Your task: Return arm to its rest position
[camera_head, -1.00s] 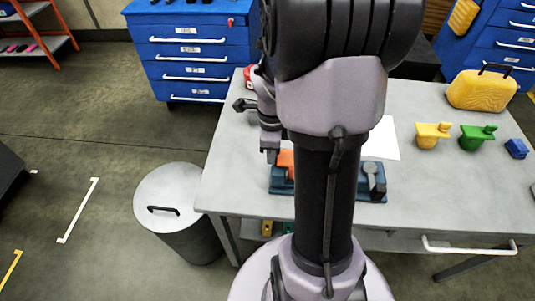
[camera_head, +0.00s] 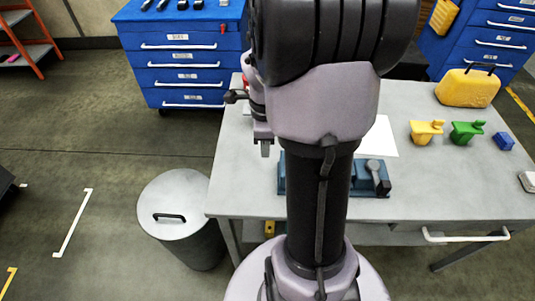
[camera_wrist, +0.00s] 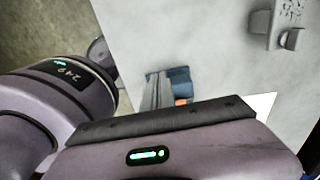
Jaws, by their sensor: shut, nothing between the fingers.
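My arm rises through the middle of the head view and hides part of the table. My gripper (camera_head: 265,149) hangs at the left side of the arm, above the table's left part. Its fingers are together and empty. A blue jig (camera_head: 374,178) with a dark clamp lies on the table behind the arm, its middle hidden. In the wrist view the blue jig (camera_wrist: 181,76) shows past the gripper body, with a small orange part (camera_wrist: 181,101) at it. The gripper is apart from the jig.
The grey table (camera_head: 440,180) bears a white sheet (camera_head: 380,137), a yellow case (camera_head: 467,88), a yellow part (camera_head: 425,132), a green part (camera_head: 466,132) and a blue block (camera_head: 503,141). A lidded grey bin (camera_head: 175,200) stands left of the table. A blue drawer cabinet (camera_head: 183,65) stands behind.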

